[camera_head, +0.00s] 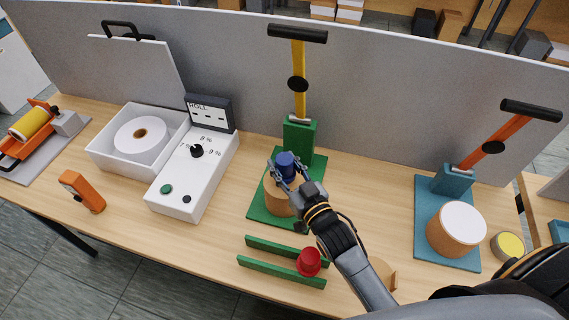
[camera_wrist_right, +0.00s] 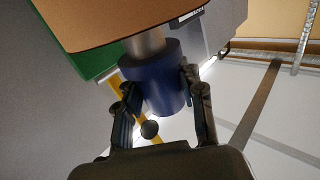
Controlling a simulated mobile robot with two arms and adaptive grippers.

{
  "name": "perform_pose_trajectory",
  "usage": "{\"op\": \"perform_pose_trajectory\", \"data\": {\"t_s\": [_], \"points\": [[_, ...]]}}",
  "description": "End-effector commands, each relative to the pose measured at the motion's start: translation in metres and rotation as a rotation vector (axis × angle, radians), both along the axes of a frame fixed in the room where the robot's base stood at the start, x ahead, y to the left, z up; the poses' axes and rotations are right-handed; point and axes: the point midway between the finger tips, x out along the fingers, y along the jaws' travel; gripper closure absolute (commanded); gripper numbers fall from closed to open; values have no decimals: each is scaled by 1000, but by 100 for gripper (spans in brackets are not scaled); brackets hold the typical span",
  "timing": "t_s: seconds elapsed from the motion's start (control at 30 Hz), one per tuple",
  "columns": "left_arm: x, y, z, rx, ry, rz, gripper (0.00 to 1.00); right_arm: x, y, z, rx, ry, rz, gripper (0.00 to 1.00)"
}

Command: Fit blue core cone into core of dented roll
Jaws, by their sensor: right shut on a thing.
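My right gripper (camera_head: 287,172) is shut on the blue core cone (camera_head: 286,160), above a tan roll (camera_head: 276,198) on the green base (camera_head: 258,211). In the right wrist view, the cone's wide blue part (camera_wrist_right: 158,85) sits between the fingers (camera_wrist_right: 160,100). Its paler, narrower part (camera_wrist_right: 147,43) points toward the roll (camera_wrist_right: 130,14). The roll's core and dent are hidden, so I cannot tell whether the tip is inside the core. My left gripper is not in view.
A green lever press (camera_head: 299,138) stands behind the roll. A red cone (camera_head: 309,262) sits by green rails (camera_head: 280,272) in front. A blue press base (camera_head: 425,246) with a white-topped roll (camera_head: 457,229) is at right. A white control box (camera_head: 190,180) is at left.

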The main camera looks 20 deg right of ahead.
Motion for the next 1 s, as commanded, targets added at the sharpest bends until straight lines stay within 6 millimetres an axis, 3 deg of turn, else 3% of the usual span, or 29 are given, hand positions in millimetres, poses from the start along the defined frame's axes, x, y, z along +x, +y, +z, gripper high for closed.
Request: {"op": "perform_pose_trajectory", "data": {"t_s": [0.1,0.13,0.27,0.67,1.0], "points": [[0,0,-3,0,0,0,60,0,0,-4,0,-1,0,98],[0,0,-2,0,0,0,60,0,0,-3,0,-1,0,60],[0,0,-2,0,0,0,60,0,0,-3,0,-1,0,35],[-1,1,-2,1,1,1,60,0,0,5,0,-2,0,35],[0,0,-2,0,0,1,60,0,0,68,0,-6,0,35]]}}
